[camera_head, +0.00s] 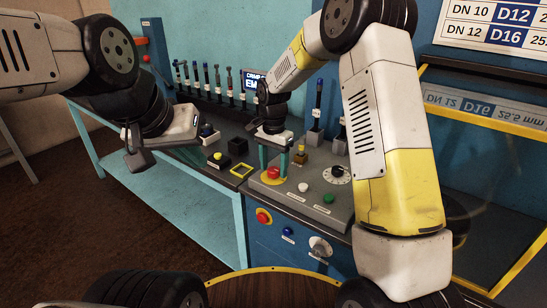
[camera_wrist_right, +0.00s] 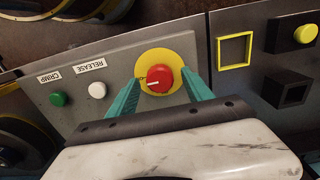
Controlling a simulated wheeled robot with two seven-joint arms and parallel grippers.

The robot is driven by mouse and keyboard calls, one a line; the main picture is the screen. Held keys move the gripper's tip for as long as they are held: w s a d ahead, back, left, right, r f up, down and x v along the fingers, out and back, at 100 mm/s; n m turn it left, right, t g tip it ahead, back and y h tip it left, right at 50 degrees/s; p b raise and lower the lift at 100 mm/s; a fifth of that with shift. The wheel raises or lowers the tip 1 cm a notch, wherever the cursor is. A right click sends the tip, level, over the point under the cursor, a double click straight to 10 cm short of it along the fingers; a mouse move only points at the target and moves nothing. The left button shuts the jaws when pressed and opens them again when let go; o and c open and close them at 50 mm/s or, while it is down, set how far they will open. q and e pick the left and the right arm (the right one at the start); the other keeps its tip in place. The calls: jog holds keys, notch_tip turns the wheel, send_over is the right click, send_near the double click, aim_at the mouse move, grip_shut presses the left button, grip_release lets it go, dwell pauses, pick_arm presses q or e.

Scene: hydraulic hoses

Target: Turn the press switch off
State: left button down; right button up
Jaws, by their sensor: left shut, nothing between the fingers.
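A red rotary knob on a round yellow plate (camera_head: 272,174) sits on the grey sloped control panel (camera_head: 310,205). The right wrist view shows the knob (camera_wrist_right: 159,79) close up, with a white pointer line on it. My right gripper (camera_head: 273,161) is open over the knob, one teal finger on either side of it; I see gaps between fingers and knob. Whether the tips touch the plate I cannot tell. My left gripper (camera_head: 138,158) is shut and empty, left of the bench, far from the panel.
White (camera_head: 303,187) and green (camera_head: 327,198) buttons and a black dial (camera_head: 337,173) share the panel. Another red knob (camera_head: 263,216), a blue button (camera_head: 288,232) and a silver switch (camera_head: 320,246) are on the front face. A yellow square frame (camera_head: 242,170) lies left of the panel.

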grip_shut()
jog(key=shift+n, duration=0.3)
jog(key=n, duration=0.3)
jog(key=shift+n, duration=0.4)
jog(key=n, duration=0.4)
jog(key=shift+n, duration=0.3)
jog(key=n, duration=0.4)
jog(key=shift+n, duration=2.4)
jog(key=shift+r, duration=0.1)
